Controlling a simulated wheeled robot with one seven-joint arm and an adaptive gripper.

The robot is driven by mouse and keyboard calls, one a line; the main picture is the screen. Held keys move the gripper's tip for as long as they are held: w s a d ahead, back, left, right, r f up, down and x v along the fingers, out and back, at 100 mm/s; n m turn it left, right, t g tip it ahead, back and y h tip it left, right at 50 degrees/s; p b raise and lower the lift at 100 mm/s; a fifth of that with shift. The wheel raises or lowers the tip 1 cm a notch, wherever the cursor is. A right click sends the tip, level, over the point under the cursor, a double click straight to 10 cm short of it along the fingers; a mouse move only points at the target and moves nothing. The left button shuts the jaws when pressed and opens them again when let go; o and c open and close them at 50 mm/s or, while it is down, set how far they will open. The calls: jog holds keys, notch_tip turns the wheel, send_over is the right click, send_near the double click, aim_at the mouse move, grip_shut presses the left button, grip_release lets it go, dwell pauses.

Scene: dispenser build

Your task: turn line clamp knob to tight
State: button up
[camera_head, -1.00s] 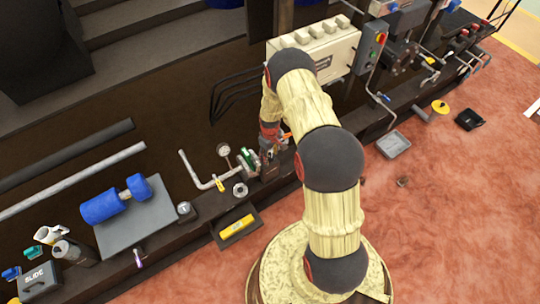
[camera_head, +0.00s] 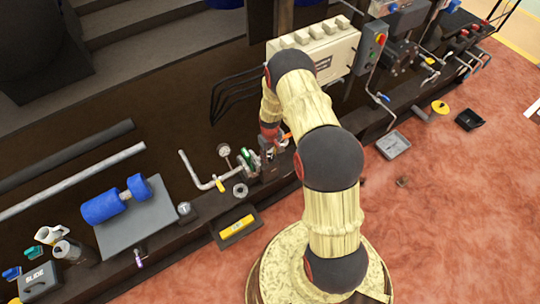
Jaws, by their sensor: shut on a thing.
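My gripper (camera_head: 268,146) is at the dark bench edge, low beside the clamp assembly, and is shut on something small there. My arm hangs over that spot, so the fingertips and the line clamp knob are mostly hidden. A green part (camera_head: 247,157) of the assembly shows just left of my gripper. An orange piece (camera_head: 287,137) shows just right of it. I cannot tell the knob's position from here.
A bent grey pipe (camera_head: 198,172), a round gauge (camera_head: 224,150) and a ring (camera_head: 240,190) lie left of my gripper. A tray with a yellow item (camera_head: 237,226) is below.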

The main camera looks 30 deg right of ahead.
aim_at(270, 156)
jog(key=shift+m, duration=1.3)
jog(key=o, duration=1.1)
jog(key=shift+o, duration=0.3)
notch_tip(270, 156, up, 12)
